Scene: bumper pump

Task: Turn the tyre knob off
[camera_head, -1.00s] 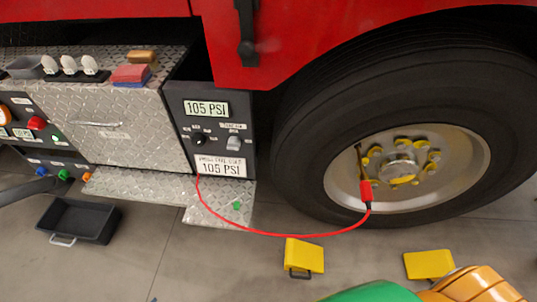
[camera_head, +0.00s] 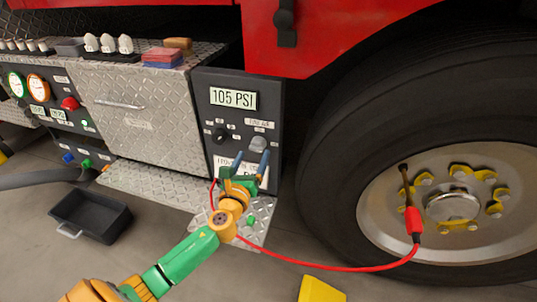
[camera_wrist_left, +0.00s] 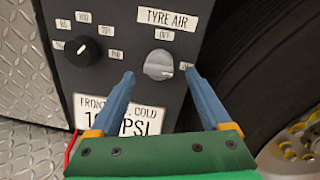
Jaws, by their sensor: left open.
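The tyre knob (camera_wrist_left: 159,65) is a grey round knob under a "TYRE AIR" label, with an "OFF" mark above it and another mark at its right. It sits on the dark panel (camera_wrist_left: 115,20), and it also shows in the head view (camera_head: 257,145). My left gripper (camera_wrist_left: 160,82) is open, its two blue fingers pointing at the panel, one at each lower side of the knob. It looks empty, and I cannot tell whether a finger touches. In the head view my left gripper (camera_head: 250,163) is just below the knob. My right gripper is not in view.
A black dial (camera_wrist_left: 83,51) sits left of the knob. A "105 PSI" display (camera_head: 233,98) is above. A red hose (camera_head: 330,268) runs from the panel to the wheel (camera_head: 380,215). A black bin (camera_head: 92,215) and a yellow chock (camera_head: 321,290) are on the floor.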

